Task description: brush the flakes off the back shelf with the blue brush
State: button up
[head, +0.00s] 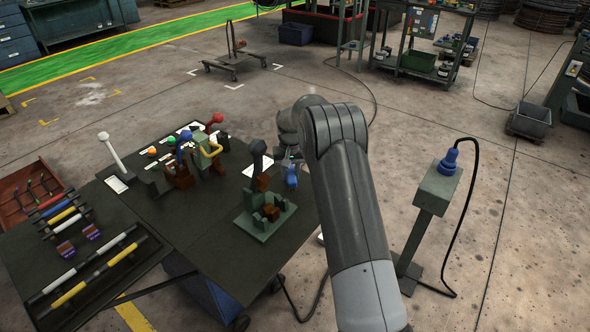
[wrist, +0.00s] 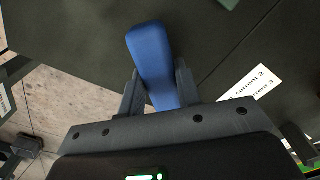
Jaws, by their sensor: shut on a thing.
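My gripper (wrist: 158,92) is shut on the blue brush (wrist: 150,48), whose blue body stands between the two fingers in the wrist view. In the head view the blue brush (head: 292,177) shows small, just left of my arm, over the right back part of the dark table (head: 190,245). My gripper is mostly hidden behind my arm there. A green fixture (head: 282,219) with brown blocks and a dark upright lever stands on the table, left of and nearer than the brush. I cannot make out flakes or tell which surface is the back shelf.
Levers with coloured knobs (head: 216,118) and white labels stand along the table's back. A green-grey pedestal with a blue plug and black cable (head: 437,188) stands right of my arm.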

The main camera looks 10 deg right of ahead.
jog(key=shift+s+a, duration=1.15)
jog(key=shift+s, duration=0.05)
jog(key=shift+s+a+r, duration=0.1)
notch_tip(320, 180, up, 8)
